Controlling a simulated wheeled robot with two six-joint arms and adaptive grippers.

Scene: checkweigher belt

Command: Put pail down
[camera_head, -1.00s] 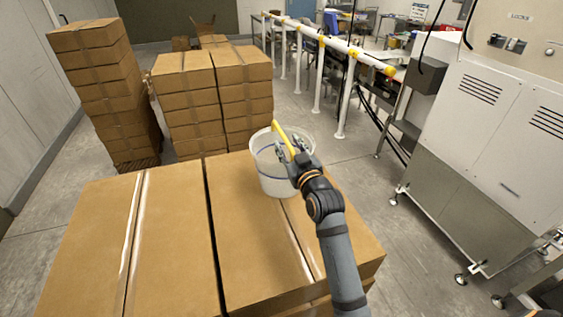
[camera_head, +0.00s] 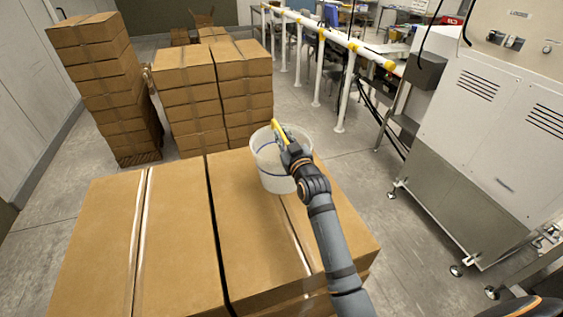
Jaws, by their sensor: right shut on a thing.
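The white translucent pail (camera_head: 268,178) with a yellow handle grip (camera_head: 277,130) is upright over the far part of the near cardboard boxes (camera_head: 235,235). Its base appears to be at the box top, but I cannot tell for sure whether it touches. My right gripper (camera_head: 284,147) is shut on the pail's handle at the pail's right side, and the hand hides part of the rim. My left gripper is not in view.
Taller box stacks (camera_head: 190,95) stand behind, with another stack (camera_head: 105,85) at the far left. A white rail with yellow fittings (camera_head: 325,37) runs behind. A large machine (camera_head: 480,130) stands at the right. The left box tops (camera_head: 105,240) are clear.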

